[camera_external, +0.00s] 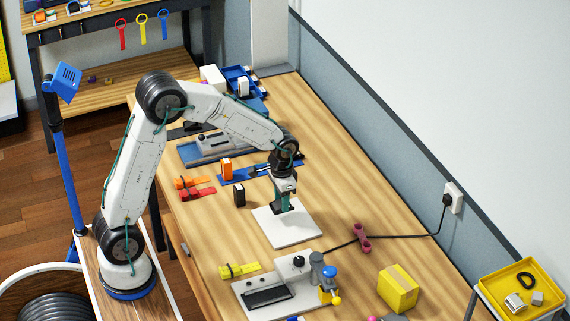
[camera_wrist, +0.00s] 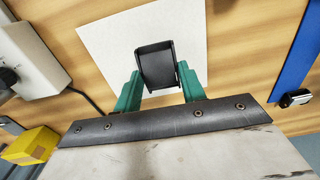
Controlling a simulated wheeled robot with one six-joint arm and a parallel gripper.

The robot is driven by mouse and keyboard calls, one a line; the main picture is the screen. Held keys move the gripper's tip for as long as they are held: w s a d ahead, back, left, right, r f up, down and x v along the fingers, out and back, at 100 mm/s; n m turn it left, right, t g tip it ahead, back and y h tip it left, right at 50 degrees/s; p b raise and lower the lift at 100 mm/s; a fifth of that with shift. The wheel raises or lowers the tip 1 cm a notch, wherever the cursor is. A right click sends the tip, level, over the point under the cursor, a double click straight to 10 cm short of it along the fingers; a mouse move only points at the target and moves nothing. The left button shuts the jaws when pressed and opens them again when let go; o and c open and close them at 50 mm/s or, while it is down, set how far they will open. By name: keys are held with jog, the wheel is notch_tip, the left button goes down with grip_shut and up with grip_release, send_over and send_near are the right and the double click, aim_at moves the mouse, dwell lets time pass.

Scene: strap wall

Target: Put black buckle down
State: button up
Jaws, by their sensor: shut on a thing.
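My gripper (camera_external: 285,203) points down over a white square plate (camera_external: 302,236) on the wooden table. In the wrist view its green fingers (camera_wrist: 158,88) are shut on the black buckle (camera_wrist: 157,62), one on each side. The white plate (camera_wrist: 105,40) lies behind the buckle there. I cannot tell whether the buckle touches the plate. In the outside view the buckle is mostly hidden by the fingers.
A black block (camera_external: 239,195) and an orange block (camera_external: 226,168) stand left of the plate. Red straps (camera_external: 197,193) and a yellow strap (camera_external: 240,270) lie near the table's left edge. A grey-white machine (camera_external: 285,290) stands in front, with a yellow box (camera_external: 398,288) at its right.

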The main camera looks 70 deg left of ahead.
send_over(296, 214)
jog(key=shift+f, duration=1.95)
jog(key=shift+f, duration=0.2)
jog(key=o, duration=1)
jog(key=shift+r, duration=0.15)
